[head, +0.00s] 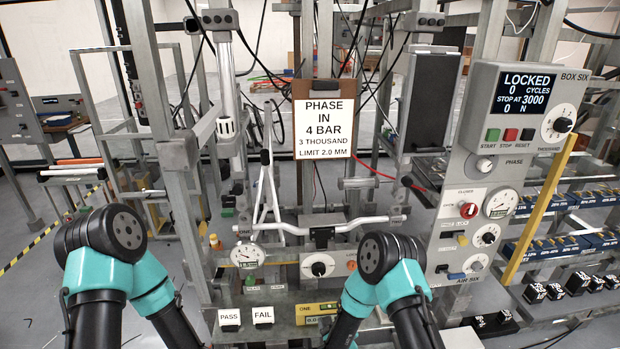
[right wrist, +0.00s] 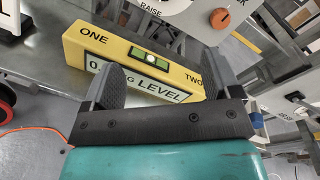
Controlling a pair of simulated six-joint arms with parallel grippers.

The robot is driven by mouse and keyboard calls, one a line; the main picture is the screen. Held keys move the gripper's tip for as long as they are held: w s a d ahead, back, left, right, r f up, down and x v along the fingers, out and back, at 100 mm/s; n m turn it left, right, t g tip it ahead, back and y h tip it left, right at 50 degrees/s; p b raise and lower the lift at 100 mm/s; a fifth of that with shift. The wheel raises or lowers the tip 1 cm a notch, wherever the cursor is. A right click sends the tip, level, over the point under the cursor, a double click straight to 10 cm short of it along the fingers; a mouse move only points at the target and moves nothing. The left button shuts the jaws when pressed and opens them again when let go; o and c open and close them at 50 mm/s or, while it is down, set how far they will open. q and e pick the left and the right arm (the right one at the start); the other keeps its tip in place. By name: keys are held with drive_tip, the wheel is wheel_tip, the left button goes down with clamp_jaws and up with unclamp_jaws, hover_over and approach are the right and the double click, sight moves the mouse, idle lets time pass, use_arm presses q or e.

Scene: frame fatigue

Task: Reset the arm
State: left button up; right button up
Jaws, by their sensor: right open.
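My right gripper (right wrist: 160,72) is open in the right wrist view. Its two dark fingers are apart in front of a yellow level (right wrist: 140,62) marked ONE and TWO, with a green bubble vial. The fingers overlap the level in the picture; I cannot tell whether they touch it. In the head view the level (head: 316,309) lies on the front bench, partly behind my right arm, and the fingers cannot be made out. My left arm comes in at the left; its gripper is not in view. A silver handlebar-like bar (head: 335,226) sits on the rig.
A control box (head: 520,110) at the right reads LOCKED, 0 cycles, stop at 3000, with START, STOP and RESET buttons. A sign (head: 323,130) says PHASE IN 4 BAR. PASS (head: 230,319) and FAIL (head: 262,317) blocks stand at the front. Metal posts crowd the rig.

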drive_tip(key=s+d+f+n+g, duration=0.1)
drive_tip(key=s+d+n+g, duration=0.3)
drive_tip(key=s+n, duration=0.4)
drive_tip(key=s+d+f+n+g, duration=0.2)
drive_tip(key=s+d+n+g, duration=0.3)
drive_tip(key=s+n, duration=0.3)
drive_tip(key=s+d+f+n+g, duration=0.1)
drive_tip(key=s+d+n+g, duration=0.4)
drive_tip(key=s, duration=0.5)
drive_tip(key=n+g, duration=0.2)
drive_tip(key=n, duration=0.1)
drive_tip(key=shift+f+n+y, duration=0.2)
drive_tip(key=shift+n+y, duration=0.2)
